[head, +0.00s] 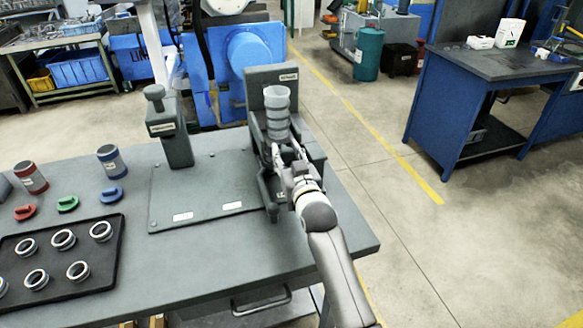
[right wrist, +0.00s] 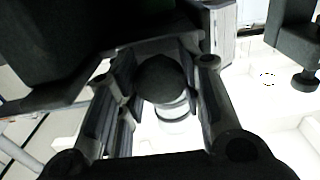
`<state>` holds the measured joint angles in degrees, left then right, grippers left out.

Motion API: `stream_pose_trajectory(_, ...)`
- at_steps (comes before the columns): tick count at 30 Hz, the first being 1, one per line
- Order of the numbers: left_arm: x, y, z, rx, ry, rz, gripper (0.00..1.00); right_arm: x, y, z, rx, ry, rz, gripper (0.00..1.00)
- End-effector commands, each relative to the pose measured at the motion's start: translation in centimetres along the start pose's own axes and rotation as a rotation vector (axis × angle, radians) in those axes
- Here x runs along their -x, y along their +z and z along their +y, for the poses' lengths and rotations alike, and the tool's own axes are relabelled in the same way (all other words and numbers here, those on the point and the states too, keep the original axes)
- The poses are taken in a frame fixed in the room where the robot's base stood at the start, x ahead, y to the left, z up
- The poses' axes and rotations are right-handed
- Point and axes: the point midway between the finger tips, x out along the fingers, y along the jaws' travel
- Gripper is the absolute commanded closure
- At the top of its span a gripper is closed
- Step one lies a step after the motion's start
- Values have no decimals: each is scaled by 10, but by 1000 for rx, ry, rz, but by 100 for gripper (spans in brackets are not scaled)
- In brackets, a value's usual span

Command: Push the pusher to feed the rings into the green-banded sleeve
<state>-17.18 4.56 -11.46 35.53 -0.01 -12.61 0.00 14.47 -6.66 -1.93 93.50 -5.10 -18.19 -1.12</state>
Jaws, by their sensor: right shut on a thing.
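A dark fixture (head: 270,76) stands near the right end of the grey bench. A pale upright stack of rings (head: 277,110) sits in it. My right gripper (head: 278,150) is at the fixture's front, just below the stack. In the right wrist view its fingers lie on both sides of a dark round knob (right wrist: 162,80), which looks like the pusher's end. The gripper is shut on it. Pale round bands (right wrist: 172,110) show beside the knob. The green-banded sleeve cannot be made out; my gripper and the fixture hide that area. My left gripper is not in view.
A post with a knob (head: 170,130) stands left of the fixture on a flat plate (head: 205,190). Red-banded (head: 31,177) and blue-banded (head: 111,160) sleeves, coloured caps, including a green cap (head: 67,204), and a black tray (head: 105,262) of rings are farther left. Floor right of the bench is clear.

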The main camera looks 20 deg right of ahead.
Motion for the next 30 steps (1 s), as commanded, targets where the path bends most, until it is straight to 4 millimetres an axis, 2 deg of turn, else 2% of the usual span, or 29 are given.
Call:
stream_pose_trajectory(18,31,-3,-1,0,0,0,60,42,-4,0,0,0,4,89)
stream_pose_trajectory(30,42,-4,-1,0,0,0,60,63,-3,0,0,0,5,89)
